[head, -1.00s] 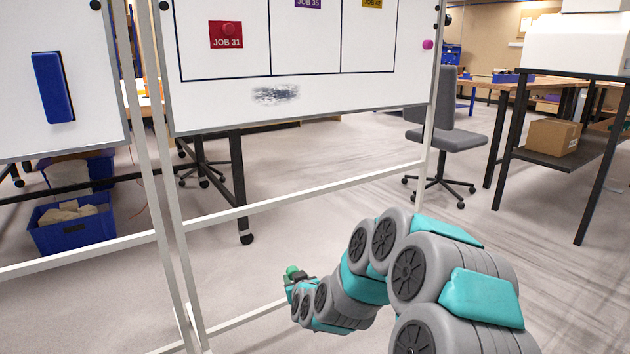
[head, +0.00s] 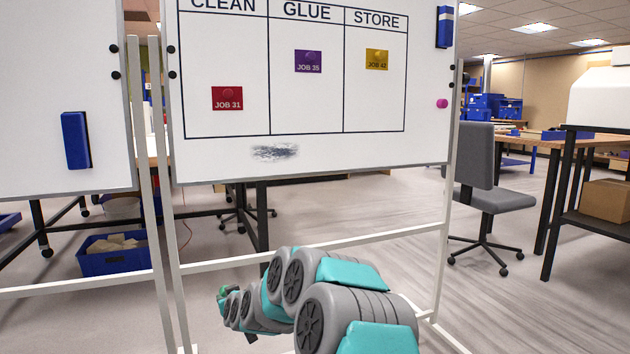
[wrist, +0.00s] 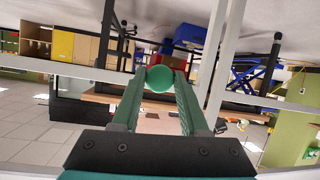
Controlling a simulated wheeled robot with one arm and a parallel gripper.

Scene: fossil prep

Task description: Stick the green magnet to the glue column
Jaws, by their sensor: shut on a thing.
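My gripper (wrist: 160,88) is shut on the green magnet (wrist: 159,79), a round green piece held between the fingertips in the wrist view. In the head view my gripper (head: 221,298) is low, below the whiteboard and in front of its stand; the magnet there is too small to make out clearly. The glue column (head: 306,105) is the middle column of the whiteboard (head: 330,150), headed GLUE. It holds a purple JOB 35 card (head: 308,61). The magnet is well apart from the board.
A red JOB 31 card (head: 227,98) is in the CLEAN column, a yellow JOB 42 card (head: 377,59) in STORE. A pink magnet (head: 442,104) is at the board's right edge. A dark smudge (head: 275,152) lies below the columns. White stand rails (head: 330,244) cross near my arm.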

